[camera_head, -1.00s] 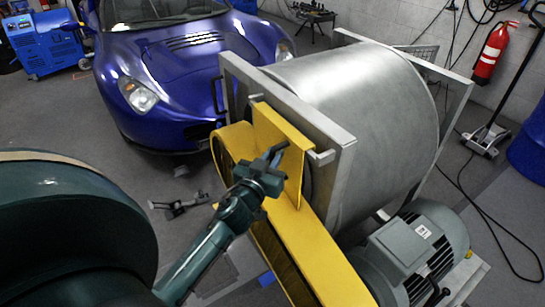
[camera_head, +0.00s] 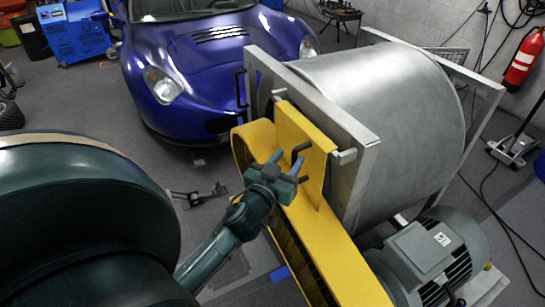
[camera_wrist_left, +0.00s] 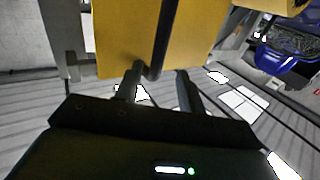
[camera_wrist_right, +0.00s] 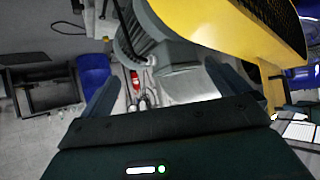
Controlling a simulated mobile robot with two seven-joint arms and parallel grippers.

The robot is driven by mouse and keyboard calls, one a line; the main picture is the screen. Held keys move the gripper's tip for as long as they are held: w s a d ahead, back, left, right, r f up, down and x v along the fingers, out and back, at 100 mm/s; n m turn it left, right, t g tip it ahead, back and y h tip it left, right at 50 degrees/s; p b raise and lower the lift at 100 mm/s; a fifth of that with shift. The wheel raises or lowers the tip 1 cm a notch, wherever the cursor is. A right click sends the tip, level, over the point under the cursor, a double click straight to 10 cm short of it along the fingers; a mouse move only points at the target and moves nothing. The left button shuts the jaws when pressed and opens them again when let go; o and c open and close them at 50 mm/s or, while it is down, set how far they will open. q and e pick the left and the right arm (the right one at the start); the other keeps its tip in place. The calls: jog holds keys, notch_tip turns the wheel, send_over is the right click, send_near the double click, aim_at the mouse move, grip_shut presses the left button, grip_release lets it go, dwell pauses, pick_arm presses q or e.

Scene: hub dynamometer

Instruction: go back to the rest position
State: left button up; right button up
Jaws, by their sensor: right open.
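My left gripper (camera_head: 285,163) is in front of the yellow belt guard (camera_head: 340,262), close to a dark bent handle (camera_head: 300,150) on its upper plate. In the left wrist view the two fingers (camera_wrist_left: 160,72) stand apart, and the handle (camera_wrist_left: 163,40) shows between their tips in the picture. There is a clear gap to the right finger; I cannot tell whether the left finger touches it. My right gripper (camera_wrist_right: 168,90) is out of the head view. Its fingers are wide apart in the right wrist view, with nothing held.
The large metal roller drum (camera_head: 385,115) stands in its frame behind the guard, with a grey motor (camera_head: 430,255) at lower right. A blue car (camera_head: 195,75) is at the back. A fire extinguisher (camera_head: 523,58) hangs on the wall. Open floor lies left of the guard.

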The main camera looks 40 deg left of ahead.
pick_arm(q)
jog(key=s+d+b, duration=0.1)
jog(key=s, duration=0.8)
jog(key=shift+s+d+b, duration=0.2)
jog(key=shift+d+b, duration=0.15)
jog(key=shift+d, duration=0.05)
jog(key=shift+f, duration=0.1)
jog(key=s+d+f+m+g+h, duration=0.2)
jog(key=s+d+f+g+h, duration=0.1)
jog(key=d+f, duration=0.5)
jog(key=s+d+f+m+g+h+p, duration=0.1)
jog(key=s+d+f+m+g+h, duration=0.2)
jog(key=d+f, duration=0.4)
jog(key=shift+s+d+f+g+h+p, duration=0.35)
jog(key=shift+s+f+g, duration=0.2)
jog(key=shift+f, duration=0.4)
